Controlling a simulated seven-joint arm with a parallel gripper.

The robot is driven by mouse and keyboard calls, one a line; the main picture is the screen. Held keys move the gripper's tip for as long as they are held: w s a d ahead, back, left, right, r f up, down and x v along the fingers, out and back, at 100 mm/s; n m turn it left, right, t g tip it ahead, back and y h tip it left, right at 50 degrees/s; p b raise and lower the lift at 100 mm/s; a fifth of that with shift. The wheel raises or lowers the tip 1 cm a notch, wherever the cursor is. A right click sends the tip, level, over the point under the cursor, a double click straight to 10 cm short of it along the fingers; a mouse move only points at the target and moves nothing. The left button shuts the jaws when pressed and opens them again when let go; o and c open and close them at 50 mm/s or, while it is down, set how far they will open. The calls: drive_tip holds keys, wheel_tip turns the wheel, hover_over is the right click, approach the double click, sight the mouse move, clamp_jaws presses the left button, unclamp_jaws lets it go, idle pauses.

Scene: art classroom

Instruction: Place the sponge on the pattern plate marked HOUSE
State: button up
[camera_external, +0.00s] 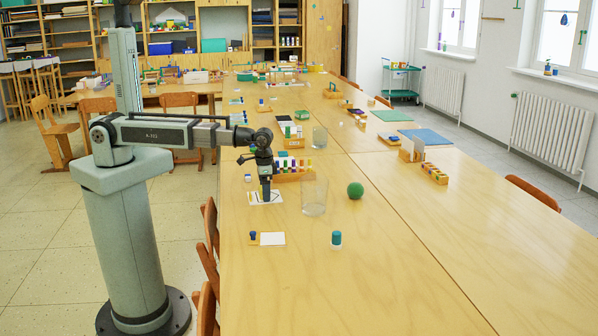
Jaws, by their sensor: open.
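My gripper (266,196) points straight down over a white plate (277,198) with small yellow and dark marks, at the left side of the long table. The fingers are small and dark here, and I cannot tell whether they touch the plate. The gripper hides part of the plate, and no word on it is readable. A plain white card (272,239) lies nearer the camera. I cannot make out which thing is the sponge, and no HOUSE mark is legible.
A clear glass (314,197) stands close right of my gripper, with a green ball (355,190) beyond it. A wooden block with coloured pegs (296,176) is behind. The table's near right (400,285) is clear.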

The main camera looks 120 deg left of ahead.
wheel_tip(320, 180, up, 12)
drive_tip(key=shift+r, duration=0.15)
idle(0.7)
drive_tip(key=shift+w, duration=0.1)
